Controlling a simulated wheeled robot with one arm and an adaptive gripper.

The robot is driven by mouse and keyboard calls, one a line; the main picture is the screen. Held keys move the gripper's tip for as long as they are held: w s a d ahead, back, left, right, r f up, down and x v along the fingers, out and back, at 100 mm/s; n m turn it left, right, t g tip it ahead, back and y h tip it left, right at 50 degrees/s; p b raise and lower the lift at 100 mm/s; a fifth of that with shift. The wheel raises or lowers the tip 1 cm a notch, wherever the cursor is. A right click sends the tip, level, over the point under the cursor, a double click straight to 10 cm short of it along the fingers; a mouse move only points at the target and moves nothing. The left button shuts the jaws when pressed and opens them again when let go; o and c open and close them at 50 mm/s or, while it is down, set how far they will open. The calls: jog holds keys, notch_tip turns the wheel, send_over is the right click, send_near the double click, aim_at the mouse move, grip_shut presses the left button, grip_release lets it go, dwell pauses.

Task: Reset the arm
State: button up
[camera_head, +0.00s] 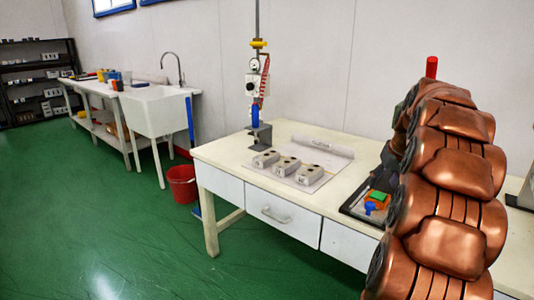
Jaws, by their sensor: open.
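My copper-coloured arm (445,190) fills the right side of the head view, its links stacked upward and bent at the top. Its end is hidden behind the links, and I see no gripper fingers. Several grey mould blocks (287,166) stand in a row on a light sheet on the white table (236,150). No part of my arm touches them in this view.
A dispensing stand (256,85) rises at the table's back left. A rolled sheet (320,147) lies behind the moulds. A dark tray (355,208) with coloured pieces sits beside my arm. A red bucket (183,188) and sink (155,110) stand left. Green floor is clear in front.

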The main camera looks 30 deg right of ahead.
jog(key=s+a+f+n+g+y, duration=0.1)
jog(key=a+f+g, duration=0.15)
jog(key=a, duration=1.35)
jog(key=s+a+f+n+g+y, duration=0.1)
jog(key=s+a+f+n+y, duration=0.15)
jog(key=a, duration=1.25)
jog(key=s+a+f+g+h, duration=0.1)
jog(key=s+a+f, duration=0.2)
jog(key=s+a, duration=0.3)
jog(key=s+a+f+n+g, duration=0.1)
jog(key=s+a+f, duration=0.25)
jog(key=s, duration=0.45)
jog(key=s+a+f+g+h, duration=0.1)
jog(key=s+a+f+g, duration=0.1)
jog(key=s+a, duration=0.4)
notch_tip(320, 180, up, 17)
jog(key=t+p, duration=0.1)
jog(key=p, duration=1.5)
jog(key=shift+d+t, duration=0.3)
jog(key=shift+t, duration=0.05)
jog(key=shift+c, duration=0.4)
